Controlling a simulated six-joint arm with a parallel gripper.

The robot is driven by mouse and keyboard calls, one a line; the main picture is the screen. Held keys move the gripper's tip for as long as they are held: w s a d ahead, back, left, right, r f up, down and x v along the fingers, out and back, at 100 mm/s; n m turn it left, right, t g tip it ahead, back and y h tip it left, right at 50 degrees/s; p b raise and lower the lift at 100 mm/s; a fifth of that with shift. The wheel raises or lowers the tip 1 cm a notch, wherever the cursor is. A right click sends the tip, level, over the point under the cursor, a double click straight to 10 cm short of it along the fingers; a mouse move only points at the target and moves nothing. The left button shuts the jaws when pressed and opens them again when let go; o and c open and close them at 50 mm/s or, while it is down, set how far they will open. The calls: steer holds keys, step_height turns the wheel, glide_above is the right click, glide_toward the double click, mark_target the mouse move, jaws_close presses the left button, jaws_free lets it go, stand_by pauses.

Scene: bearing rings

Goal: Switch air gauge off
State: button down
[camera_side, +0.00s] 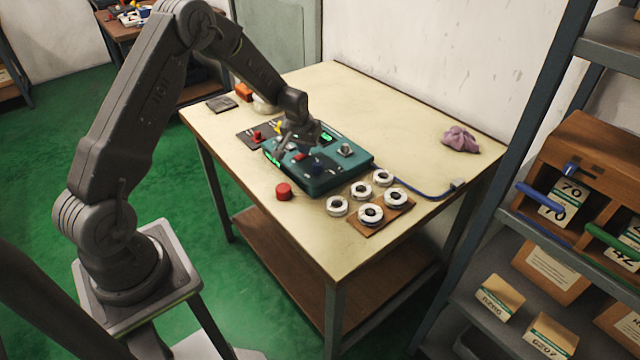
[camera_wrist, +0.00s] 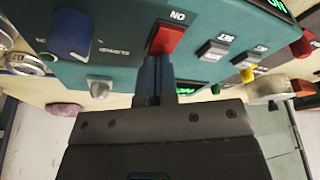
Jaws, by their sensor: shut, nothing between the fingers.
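The air gauge is a teal box (camera_side: 352,170) on the cream table, with lit green displays. Its red rocker switch (camera_wrist: 167,38) shows in the wrist view beside a label that reads ON upside down; it also shows in the side view (camera_side: 299,156). My gripper (camera_wrist: 157,62) is shut and empty, with its fingertips right at the red switch's edge in the wrist view. I cannot tell whether they touch it. In the side view my gripper (camera_side: 283,149) is low over the box's left part. A blue knob (camera_wrist: 70,34) and grey buttons (camera_wrist: 213,50) flank the switch.
Several white bearing rings (camera_side: 337,206) stand at the front right, some on a wooden board (camera_side: 397,212). A red button (camera_side: 284,191) sits at the front edge. A dark panel (camera_side: 247,136) lies left of the box.

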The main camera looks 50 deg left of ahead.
steer(key=shift+f, duration=0.15)
steer(key=shift+r, duration=3.55)
steer(key=s+d+r+m+t, duration=0.1)
steer(key=s+d+r, duration=0.45)
steer(key=r, duration=0.25)
steer(key=s+d+r+m, duration=0.2)
steer(key=s+d+r, duration=0.3)
steer(key=d+r, duration=0.3)
steer(key=s+d+r+m, duration=0.1)
steer(key=s+d, duration=0.3)
steer(key=s, duration=0.5)
steer(key=s+d+r+m+t+h, duration=0.1)
steer(key=s+d+r+m, duration=0.1)
steer(key=s, duration=0.8)
steer(key=shift+d+r+t+h, duration=0.3)
steer(key=shift+d+r, duration=0.1)
steer(key=shift+d, duration=0.45)
